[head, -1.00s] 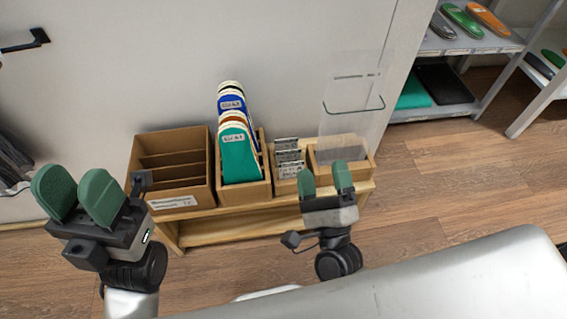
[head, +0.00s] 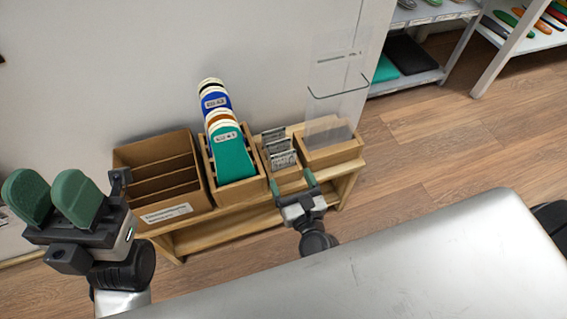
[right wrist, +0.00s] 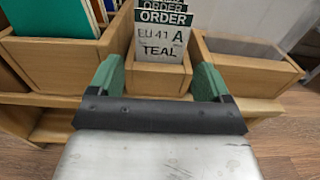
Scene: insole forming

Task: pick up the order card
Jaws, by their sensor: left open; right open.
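The order cards stand in a row in a narrow wooden holder on the low wooden bench. The front order card (right wrist: 161,42) reads "ORDER EU 41 A TEAL" in the right wrist view, with more cards behind it. In the head view the front card (head: 284,160) shows just beyond my right gripper (head: 294,183). My right gripper also shows in the right wrist view (right wrist: 162,80); its green fingers are open, one on each side of the card's line, with nothing between them. My left gripper (head: 52,200) is open and empty at the left, before the cardboard box.
A wooden box of coloured insoles (head: 234,158) stands left of the cards, and a cardboard box with dividers (head: 172,213) further left. Right of them is a wooden tray (head: 335,155) with a clear sheet. Metal shelves (head: 425,83) stand at the back right.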

